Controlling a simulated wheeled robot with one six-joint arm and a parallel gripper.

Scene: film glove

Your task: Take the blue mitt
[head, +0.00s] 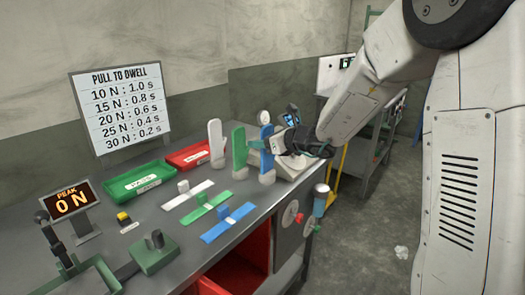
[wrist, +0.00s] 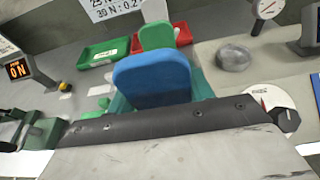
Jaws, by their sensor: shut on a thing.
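The blue mitt (head: 266,150) stands upright near the right end of the bench, the last in a row with a green mitt (head: 239,152) and a white mitt (head: 216,145). My gripper (head: 270,146) reaches in from the right and is shut on the blue mitt. In the wrist view, the blue mitt (wrist: 155,80) fills the middle, with teal finger parts at both sides and the green mitt (wrist: 157,36) behind it. The mitt's lower part is hidden there by my gripper's dark edge. I cannot tell whether it has left its stand.
A green tray (head: 138,180) and a red tray (head: 188,156) lie behind the strips. White, green and blue strips (head: 228,222) lie in front. A display (head: 72,200) reads 0 N. A round gauge (wrist: 267,8) stands near the mitts. A grey lump (wrist: 233,57) lies right of them.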

